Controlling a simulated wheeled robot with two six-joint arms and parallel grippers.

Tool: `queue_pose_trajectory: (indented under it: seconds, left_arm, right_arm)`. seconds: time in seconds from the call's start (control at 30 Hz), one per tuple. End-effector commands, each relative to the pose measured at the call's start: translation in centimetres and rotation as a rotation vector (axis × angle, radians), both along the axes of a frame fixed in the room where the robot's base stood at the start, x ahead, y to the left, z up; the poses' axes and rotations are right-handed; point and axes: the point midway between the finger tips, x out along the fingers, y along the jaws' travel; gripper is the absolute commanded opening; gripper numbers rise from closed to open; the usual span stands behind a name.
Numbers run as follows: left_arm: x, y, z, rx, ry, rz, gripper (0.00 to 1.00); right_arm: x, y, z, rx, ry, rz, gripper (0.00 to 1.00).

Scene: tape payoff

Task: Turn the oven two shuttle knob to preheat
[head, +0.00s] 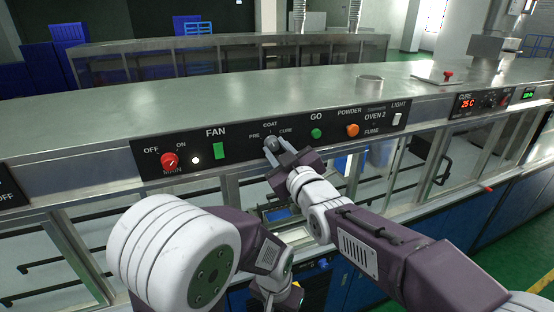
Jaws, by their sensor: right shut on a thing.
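The oven two shuttle knob (272,143) is a small dark grey dial on the black control panel. PRE is printed to its left, COAT above it and CURE to its right. My right gripper (274,149) is shut on the knob, with one finger on each side of it. The fingers cover part of the knob, and I cannot tell which label it points to. My left arm hangs low at the bottom centre, and its fingers do not show.
Glass oven fronts lie below.

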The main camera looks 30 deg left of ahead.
Motion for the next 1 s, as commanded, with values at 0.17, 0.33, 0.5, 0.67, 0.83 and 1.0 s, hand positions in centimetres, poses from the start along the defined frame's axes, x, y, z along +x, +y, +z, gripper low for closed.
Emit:
queue_pose_trajectory:
  seconds: [0.17,0.33,0.5,0.67,0.83,1.0]
  left_arm:
    - [0.0,0.0,-2.0,0.000,0.000,0.000,0.36]
    - [0.0,0.0,-3.2,0.000,0.000,0.000,0.36]
    - [0.0,0.0,-4.1,0.000,0.000,0.000,0.36]
    - [0.0,0.0,-4.7,0.000,0.000,0.000,0.36]
    - [0.0,0.0,-5.0,0.000,0.000,0.000,0.36]
    - [0.0,0.0,-5.2,0.000,0.000,0.000,0.36]
  right_arm:
    - [0.0,0.0,-0.5,-0.106,-0.123,-0.001,0.00]
    - [0.0,0.0,-0.4,-0.199,-0.233,0.000,0.00]
    - [0.1,0.0,-0.3,-0.276,-0.323,0.000,0.00]
    - [0.1,-0.1,-0.2,-0.331,-0.387,-0.001,0.00]
    - [0.1,0.0,-0.1,-0.368,-0.430,0.000,0.00]
    - [0.1,0.0,0.0,-0.386,-0.450,0.000,0.00]
